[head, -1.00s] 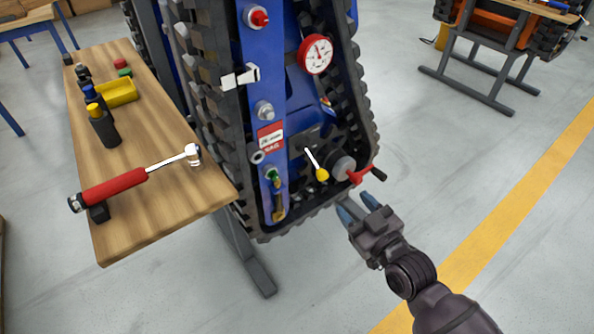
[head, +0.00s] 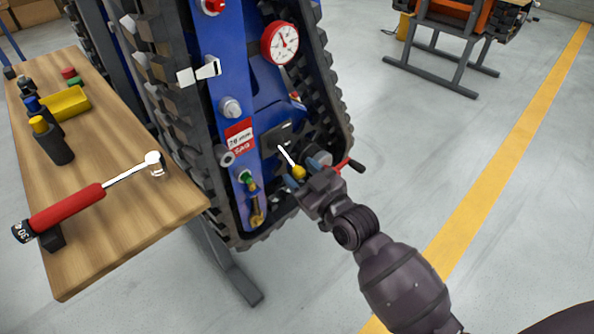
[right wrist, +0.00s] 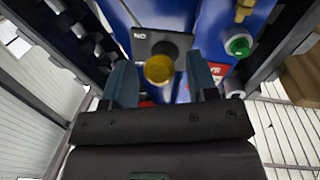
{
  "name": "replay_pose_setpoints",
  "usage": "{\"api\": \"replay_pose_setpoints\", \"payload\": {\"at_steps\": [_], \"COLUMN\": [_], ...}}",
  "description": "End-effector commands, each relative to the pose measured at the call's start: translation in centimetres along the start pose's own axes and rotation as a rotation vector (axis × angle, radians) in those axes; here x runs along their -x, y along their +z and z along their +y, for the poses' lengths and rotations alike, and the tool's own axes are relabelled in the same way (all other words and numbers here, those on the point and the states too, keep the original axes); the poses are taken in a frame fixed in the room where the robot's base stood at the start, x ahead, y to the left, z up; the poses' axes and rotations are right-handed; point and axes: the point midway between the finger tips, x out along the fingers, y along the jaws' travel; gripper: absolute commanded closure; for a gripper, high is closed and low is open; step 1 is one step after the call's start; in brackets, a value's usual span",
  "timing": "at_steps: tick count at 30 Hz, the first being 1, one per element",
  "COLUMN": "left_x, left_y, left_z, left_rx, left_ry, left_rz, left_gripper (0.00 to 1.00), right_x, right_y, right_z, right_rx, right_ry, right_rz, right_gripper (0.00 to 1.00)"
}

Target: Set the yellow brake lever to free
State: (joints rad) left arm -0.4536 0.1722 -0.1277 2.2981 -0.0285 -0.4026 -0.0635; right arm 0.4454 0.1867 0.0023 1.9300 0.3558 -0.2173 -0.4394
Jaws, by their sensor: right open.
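The brake lever has a white shaft and a yellow knob (head: 299,172). It sits on the dark plate low on the blue side of the tracked carrier (head: 262,95), its knob end pointing down and to the right. My right gripper (head: 303,172) is open at the knob. In the right wrist view the yellow knob (right wrist: 159,69) lies between the two blue-grey fingers (right wrist: 162,82), with a gap on each side. The plate (right wrist: 160,44) behind the knob carries partly hidden lettering. My left gripper is not in view.
A red crank handle (head: 347,165) sticks out just right of my right gripper. A green-capped fitting (head: 244,177) is to the left, and in the wrist view (right wrist: 237,46). A wooden bench (head: 120,215) holds a torque wrench (head: 75,208).

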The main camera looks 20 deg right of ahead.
Motion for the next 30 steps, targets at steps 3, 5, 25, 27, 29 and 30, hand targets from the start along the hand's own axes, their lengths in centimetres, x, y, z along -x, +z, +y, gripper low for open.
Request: {"api": "replay_pose_setpoints", "payload": {"at_steps": [3,5,25,27,29,30], "left_x": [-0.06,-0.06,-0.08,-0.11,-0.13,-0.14], "left_y": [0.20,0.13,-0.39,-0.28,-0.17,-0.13], "left_z": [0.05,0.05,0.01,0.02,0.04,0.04], "left_rx": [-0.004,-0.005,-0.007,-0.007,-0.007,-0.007], "left_ry": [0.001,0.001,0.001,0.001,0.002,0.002], "left_rz": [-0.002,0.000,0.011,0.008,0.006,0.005], "left_gripper": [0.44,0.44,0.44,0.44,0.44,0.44], "right_x": [-0.84,-1.10,-1.30,-1.30,-1.30,-1.30], "right_y": [0.15,0.08,-0.01,-0.01,-0.01,-0.01], "right_z": [-0.07,-0.06,-0.01,-0.01,-0.01,0.00], "right_rx": [-0.001,-0.001,0.000,0.000,0.000,0.000], "right_ry": [-0.001,-0.001,0.000,0.000,0.000,0.000], "right_rz": [-0.002,-0.001,0.000,0.000,0.000,0.000], "right_gripper": [0.47,0.47,0.96,1.00,1.00,1.00]}}
